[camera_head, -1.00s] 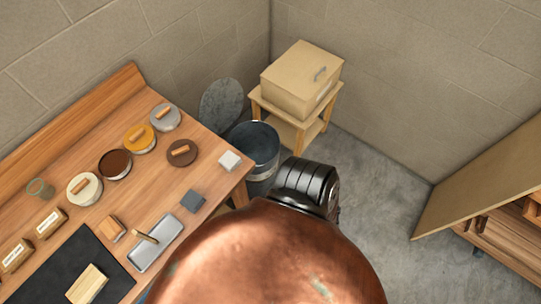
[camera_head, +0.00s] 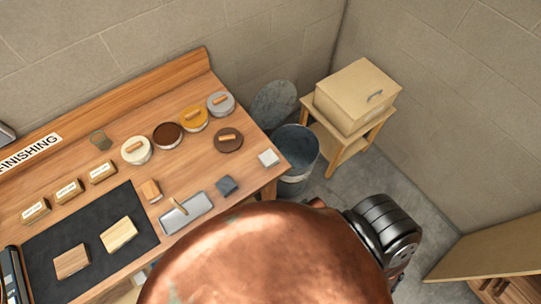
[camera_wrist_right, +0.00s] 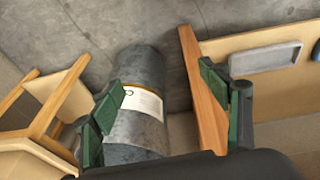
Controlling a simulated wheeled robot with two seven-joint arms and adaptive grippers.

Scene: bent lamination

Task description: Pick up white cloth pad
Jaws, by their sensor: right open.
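The white cloth pad (camera_head: 268,158) is a small pale square lying flat on the workbench (camera_head: 250,180), near its right end in the head view. A dark grey pad (camera_head: 227,185) lies to its left and nearer. The white pad does not show in the right wrist view. My right gripper (camera_wrist_right: 166,105) is open and empty there, its two green fingers wide apart, with a metal bin (camera_wrist_right: 135,95) behind the gap. In the head view only my right arm shows, and its gripper is hidden. My left gripper is not clearly visible.
The metal bin (camera_head: 297,155) stands on the floor beyond the bench's right end. A tan box (camera_head: 357,95) sits on a small wooden stand (camera_head: 340,150). A metal tray (camera_head: 187,213), several round tins and a dark mat (camera_head: 55,240) occupy the bench. A wooden panel edge (camera_wrist_right: 205,95) rises beside my right finger.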

